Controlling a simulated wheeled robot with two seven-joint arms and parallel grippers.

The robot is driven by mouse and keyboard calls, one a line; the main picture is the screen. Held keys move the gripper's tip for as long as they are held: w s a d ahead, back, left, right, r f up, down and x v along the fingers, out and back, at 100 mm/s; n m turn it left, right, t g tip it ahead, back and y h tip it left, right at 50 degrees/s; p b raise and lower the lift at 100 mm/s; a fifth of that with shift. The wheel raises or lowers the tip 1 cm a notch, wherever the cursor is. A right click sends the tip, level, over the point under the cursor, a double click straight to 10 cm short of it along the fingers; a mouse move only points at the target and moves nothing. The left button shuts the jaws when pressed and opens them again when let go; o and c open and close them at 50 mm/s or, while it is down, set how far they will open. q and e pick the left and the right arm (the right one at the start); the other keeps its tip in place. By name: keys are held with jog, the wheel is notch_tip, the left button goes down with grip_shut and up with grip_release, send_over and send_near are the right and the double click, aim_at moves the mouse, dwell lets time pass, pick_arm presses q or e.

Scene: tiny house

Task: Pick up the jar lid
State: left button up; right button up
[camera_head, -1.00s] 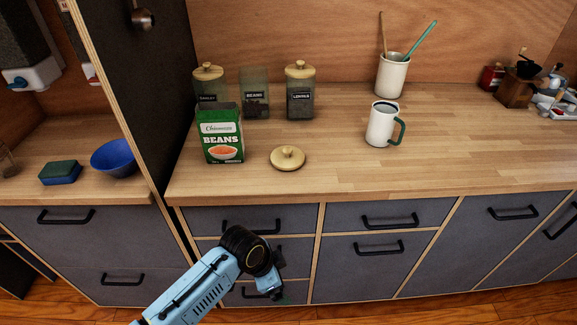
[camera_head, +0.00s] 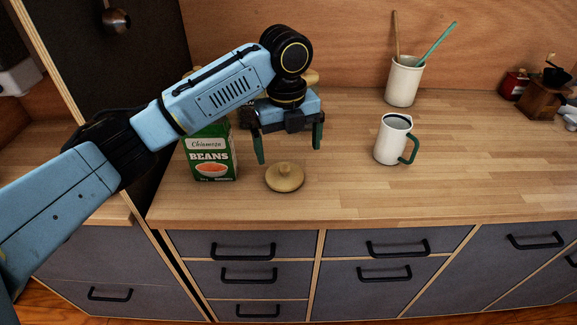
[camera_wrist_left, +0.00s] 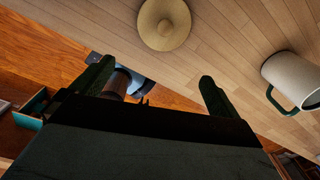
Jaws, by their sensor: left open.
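The jar lid (camera_head: 285,178) is a round wooden disc with a knob. It lies flat on the wooden counter, in front of the jars and to the right of the beans box. It also shows at the top of the left wrist view (camera_wrist_left: 164,22). My left gripper (camera_head: 289,156) is open and empty, with its fingers pointing down above and just behind the lid, apart from it. The two dark green fingers also show in the left wrist view (camera_wrist_left: 155,80). My left arm hides most of the jars. My right gripper is not in view.
A green beans box (camera_head: 212,160) stands left of the lid, close to the left finger. A white mug (camera_head: 392,140) with a green handle stands to the right. A utensil crock (camera_head: 403,82) stands behind it. The counter's front right (camera_head: 440,190) is clear.

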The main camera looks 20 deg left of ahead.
pick_arm(q)
notch_tip(320, 180, up, 3)
jog(key=w+a, duration=0.2)
jog(key=m, duration=0.1)
send_over(285, 168)
jog(key=f+b, duration=0.1)
jog(key=f, duration=0.6)
jog(key=shift+s, duration=0.2)
jog(key=shift+f, duration=0.55)
jog(key=f, duration=0.3)
jog(key=shift+w+f+b, duration=0.25)
jog(key=shift+f+b, duration=0.05)
jog(key=shift+b, duration=0.05)
jog(key=shift+f, duration=0.6)
jog(key=c, duration=0.8)
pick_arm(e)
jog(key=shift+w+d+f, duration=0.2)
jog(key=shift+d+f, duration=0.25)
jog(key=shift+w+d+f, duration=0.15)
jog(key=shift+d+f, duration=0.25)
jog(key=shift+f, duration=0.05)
